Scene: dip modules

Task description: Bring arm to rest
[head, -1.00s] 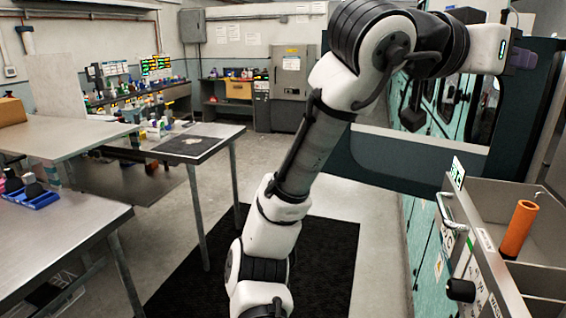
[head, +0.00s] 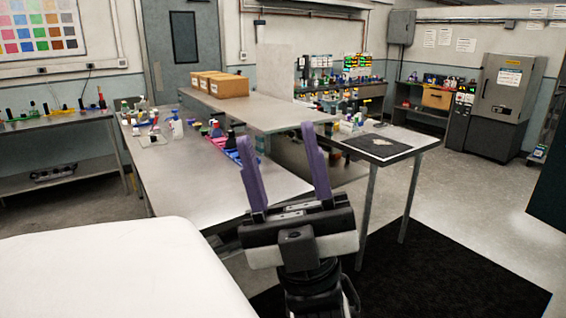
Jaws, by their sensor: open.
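My gripper (head: 284,165) stands upright at the lower middle of the head view. Its two purple fingers are spread apart and point up, with nothing between them. Behind the fingers I see the front metal table and its blue tray of bottles, partly hidden by the left finger. A white rounded surface fills the lower left corner and looks like part of my own arm.
A metal table (head: 190,190) stands ahead, with a raised table (head: 265,115) carrying cardboard boxes (head: 220,84) behind it. A side table (head: 415,140) holds a black mat. A black floor mat (head: 440,270) and clear floor lie to the right.

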